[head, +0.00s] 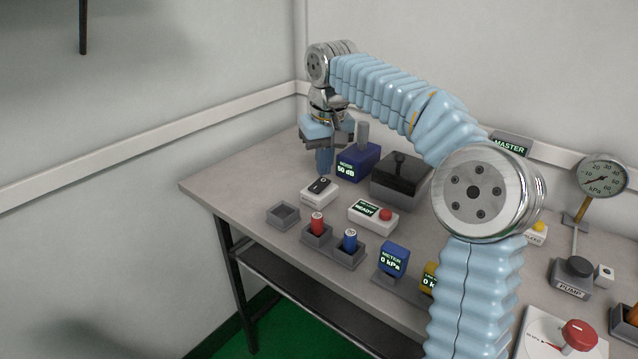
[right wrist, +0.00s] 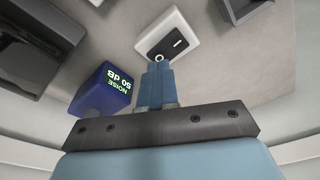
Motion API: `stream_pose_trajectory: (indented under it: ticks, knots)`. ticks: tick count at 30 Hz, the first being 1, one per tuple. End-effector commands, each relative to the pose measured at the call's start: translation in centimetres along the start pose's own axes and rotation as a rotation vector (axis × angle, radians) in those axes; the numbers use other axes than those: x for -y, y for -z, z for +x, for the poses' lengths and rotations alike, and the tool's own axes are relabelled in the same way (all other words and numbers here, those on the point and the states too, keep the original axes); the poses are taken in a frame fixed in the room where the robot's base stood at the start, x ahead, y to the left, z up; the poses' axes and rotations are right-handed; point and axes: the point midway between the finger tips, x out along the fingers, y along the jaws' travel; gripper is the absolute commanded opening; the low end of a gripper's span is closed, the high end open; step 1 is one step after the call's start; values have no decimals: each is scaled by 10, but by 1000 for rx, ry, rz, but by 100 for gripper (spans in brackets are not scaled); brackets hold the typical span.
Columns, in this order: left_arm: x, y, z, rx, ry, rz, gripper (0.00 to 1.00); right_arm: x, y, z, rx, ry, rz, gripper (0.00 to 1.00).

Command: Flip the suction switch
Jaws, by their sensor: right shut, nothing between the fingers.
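A white box with a black rocker switch (head: 320,193) stands on the table, toward its far left. No label on it is readable. It also shows in the right wrist view (right wrist: 182,30), with a white ring mark at the rocker's near end and a short dash at the other. My right gripper (head: 324,172) reaches down just behind the box. Its blue fingers (right wrist: 158,66) are shut with nothing between them. The tips appear at the ring end of the rocker; I cannot tell whether they touch it. My left gripper is not in view.
A blue noise meter reading 50 dB (head: 358,162) stands close to the right gripper, beside a dark box (head: 400,180). A white box with a red button (head: 373,215), an empty grey holder (head: 283,216) and red and blue cylinders stand nearby. The table's left end is clear.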

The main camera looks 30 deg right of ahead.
Motion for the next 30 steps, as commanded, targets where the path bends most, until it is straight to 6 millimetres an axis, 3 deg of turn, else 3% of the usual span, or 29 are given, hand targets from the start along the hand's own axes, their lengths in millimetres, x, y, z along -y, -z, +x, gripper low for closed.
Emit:
stream_pose_trajectory:
  ticks: [30]
  knots:
    - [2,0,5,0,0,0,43,0,-1,7,0,0,0,0]
